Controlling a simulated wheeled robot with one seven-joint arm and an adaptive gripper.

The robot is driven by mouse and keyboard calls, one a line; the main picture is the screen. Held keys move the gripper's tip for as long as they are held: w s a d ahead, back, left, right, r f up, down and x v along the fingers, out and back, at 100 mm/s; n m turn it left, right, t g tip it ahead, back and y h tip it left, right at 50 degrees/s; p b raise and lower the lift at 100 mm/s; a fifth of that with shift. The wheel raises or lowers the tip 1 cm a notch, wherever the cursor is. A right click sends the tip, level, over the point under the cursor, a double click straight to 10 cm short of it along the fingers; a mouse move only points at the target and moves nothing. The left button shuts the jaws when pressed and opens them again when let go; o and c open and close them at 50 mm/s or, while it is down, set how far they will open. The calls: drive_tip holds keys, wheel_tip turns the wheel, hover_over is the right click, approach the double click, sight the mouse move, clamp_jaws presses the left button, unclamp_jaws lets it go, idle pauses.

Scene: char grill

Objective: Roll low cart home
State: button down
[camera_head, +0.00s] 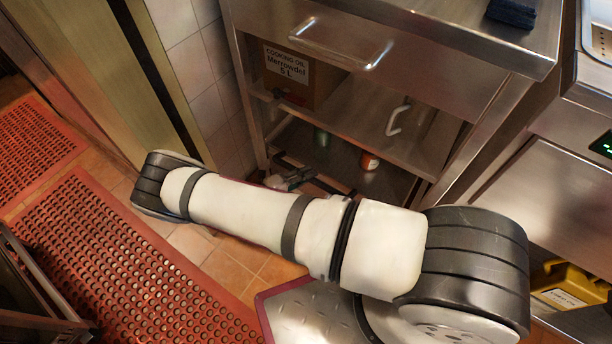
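No thing in view can be surely named as the low cart. A ribbed metal plate with a dark red rim (297,312) shows at the bottom middle, partly behind my arm. I cannot tell whether it is the cart's deck or part of my own base. My white and dark grey arm crosses the view from lower right to the left and hides much of the floor. A small dark and metallic shape (291,180) shows just above the arm, in front of the lower shelf. It may be my gripper, but its fingers cannot be made out.
A steel counter (450,18) with a drawer and open shelves stands behind my arm. Perforated red mats (110,265) cover the left floor. A yellow container (567,286) is at lower right.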

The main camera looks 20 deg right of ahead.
sight(314, 166)
drive_tip(key=w+d, duration=0.1)
drive_tip(key=w+d+b, duration=0.1)
drive_tip(key=d, duration=0.1)
drive_tip(key=shift+w+d+f, duration=0.1)
drive_tip(key=shift+w+d, duration=0.2)
drive_tip(key=shift+w, duration=0.05)
drive_tip(key=shift+w+d, duration=0.1)
drive_tip(key=c, duration=1.5)
unclamp_jaws()
drive_tip(key=v, duration=1.2)
